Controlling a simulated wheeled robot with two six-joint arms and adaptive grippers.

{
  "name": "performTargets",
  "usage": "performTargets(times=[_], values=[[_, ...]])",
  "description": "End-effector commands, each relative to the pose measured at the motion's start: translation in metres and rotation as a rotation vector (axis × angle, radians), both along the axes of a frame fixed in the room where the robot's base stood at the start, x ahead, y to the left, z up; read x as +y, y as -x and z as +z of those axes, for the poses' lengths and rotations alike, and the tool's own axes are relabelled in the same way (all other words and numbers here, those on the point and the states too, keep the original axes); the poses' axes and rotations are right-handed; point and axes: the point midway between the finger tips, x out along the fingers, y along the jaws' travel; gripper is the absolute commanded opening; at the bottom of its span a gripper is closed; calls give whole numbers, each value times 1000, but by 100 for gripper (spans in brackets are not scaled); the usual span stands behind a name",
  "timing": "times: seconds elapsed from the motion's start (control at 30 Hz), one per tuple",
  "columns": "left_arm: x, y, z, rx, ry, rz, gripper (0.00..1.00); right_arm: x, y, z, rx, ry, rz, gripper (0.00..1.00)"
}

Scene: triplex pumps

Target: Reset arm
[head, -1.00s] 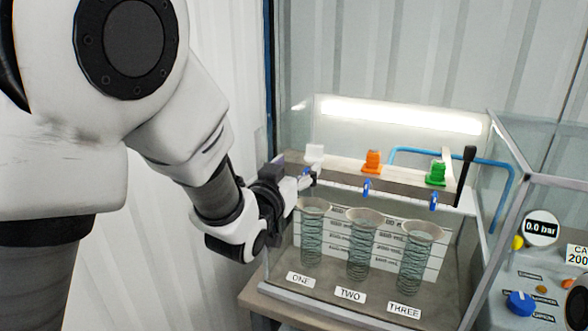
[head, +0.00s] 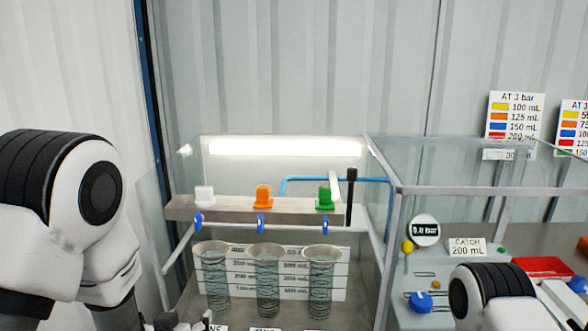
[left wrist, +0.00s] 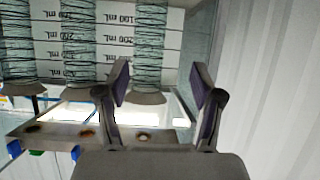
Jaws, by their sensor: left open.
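My left arm folds down at the left of the head view. My left gripper (head: 188,322) shows only partly at the bottom edge, low in front of the left beaker. That view looks upside down at the ribbed beakers and the ledge. My right arm (head: 490,295) shows at the bottom right of the head view; its gripper is outside the picture.
Three beakers (head: 267,285) stand in the clear case under blue taps (head: 261,224). White, orange (head: 264,196) and green (head: 326,197) pieces sit on the ledge above. A black-handled lever (head: 351,195) stands at right. A panel with a gauge (head: 425,230) and blue knob (head: 421,302) is farther right.

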Motion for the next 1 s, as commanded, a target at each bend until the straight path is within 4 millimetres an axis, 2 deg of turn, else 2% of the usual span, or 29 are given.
performTargets(times=[0.03,0.1,0.17,0.2,0.27,0.3,0.4,0.5,0.6,1.0], values=[[4,20,-46,106,8,11,67,0,0,0,0,0,0,40],[9,52,-101,248,13,24,67,0,0,0,0,0,0,40],[13,85,-145,375,16,33,67,0,0,0,0,0,0,40],[16,111,-172,463,17,39,67,0,0,0,0,0,0,40],[20,152,-208,597,18,47,67,0,0,0,0,0,0,40],[22,181,-229,685,18,50,67,0,0,0,0,0,0,40],[25,247,-262,884,15,50,67,0,0,0,0,0,0,40],[26,292,-271,1037,10,34,67,0,0,1,0,0,0,40],[24,310,-270,1124,-8,-2,67,0,0,0,0,0,0,40],[24,311,-270,1128,-13,-10,67,0,0,0,0,0,0,40]])
